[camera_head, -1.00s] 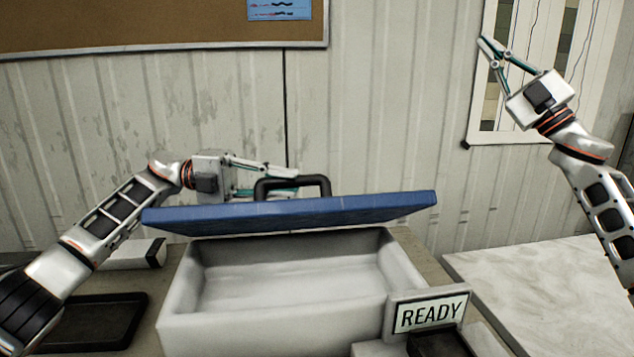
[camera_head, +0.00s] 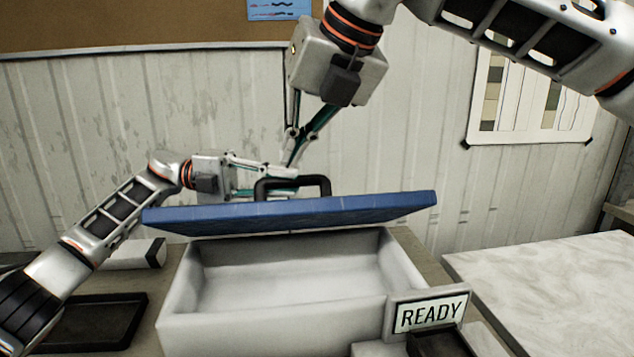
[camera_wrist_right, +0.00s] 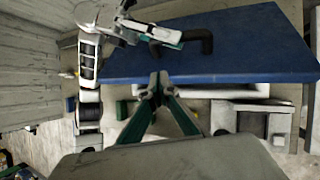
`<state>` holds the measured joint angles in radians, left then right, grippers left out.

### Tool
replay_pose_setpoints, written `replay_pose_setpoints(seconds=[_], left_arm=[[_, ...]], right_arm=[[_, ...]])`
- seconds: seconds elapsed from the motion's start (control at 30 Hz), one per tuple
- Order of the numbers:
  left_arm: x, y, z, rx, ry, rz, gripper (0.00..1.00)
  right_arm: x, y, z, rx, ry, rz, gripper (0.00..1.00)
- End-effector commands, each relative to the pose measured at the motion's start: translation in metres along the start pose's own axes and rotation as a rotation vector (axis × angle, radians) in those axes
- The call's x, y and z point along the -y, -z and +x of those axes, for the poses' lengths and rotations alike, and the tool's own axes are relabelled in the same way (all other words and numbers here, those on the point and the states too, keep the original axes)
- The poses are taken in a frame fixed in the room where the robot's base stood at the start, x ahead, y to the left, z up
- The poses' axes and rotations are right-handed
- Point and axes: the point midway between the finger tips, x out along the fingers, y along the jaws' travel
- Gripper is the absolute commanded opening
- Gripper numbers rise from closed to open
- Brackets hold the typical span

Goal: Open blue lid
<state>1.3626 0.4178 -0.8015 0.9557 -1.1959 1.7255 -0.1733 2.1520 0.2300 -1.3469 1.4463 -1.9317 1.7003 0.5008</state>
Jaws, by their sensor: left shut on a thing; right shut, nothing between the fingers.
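The blue lid (camera_head: 300,212) is raised and tilted above the back of the open white box (camera_head: 270,325). It also shows in the right wrist view (camera_wrist_right: 240,62). My left gripper (camera_head: 288,178) is shut on the black handle (camera_head: 325,184) on the lid's upper side. My right gripper (camera_head: 292,150) is shut and empty, and in the head view it appears just above the left gripper and the handle. In the right wrist view its closed fingertips (camera_wrist_right: 158,82) appear in front of the lid's edge. How far they are from the lid, I cannot tell.
A READY sign (camera_head: 431,314) stands at the box's front right corner. A dark tray (camera_head: 97,322) lies to the left, and a pale tabletop (camera_head: 550,290) is clear at the right. The corrugated wall (camera_head: 120,110) is behind. Both grippers are close together in the head view.

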Motion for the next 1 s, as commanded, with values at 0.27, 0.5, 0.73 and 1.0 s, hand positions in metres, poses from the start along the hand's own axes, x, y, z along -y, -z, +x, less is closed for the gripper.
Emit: replay_pose_setpoints(seconds=[0.27,0.5,0.73,1.0], left_arm=[[0.000,0.000,-0.001,0.002,0.000,-0.001,0.00],[0.000,0.000,-0.001,0.002,0.000,-0.001,0.00],[0.000,0.000,-0.001,0.002,0.000,-0.001,0.00],[0.000,0.000,-0.001,0.002,0.000,-0.001,0.00]], right_arm=[[0.038,-0.004,-0.012,0.086,0.308,0.013,0.00],[0.049,-0.005,0.007,0.091,0.333,0.019,0.00],[0.061,-0.009,0.046,0.091,0.330,0.017,0.00],[0.072,-0.013,0.075,0.093,0.328,0.018,0.00]])
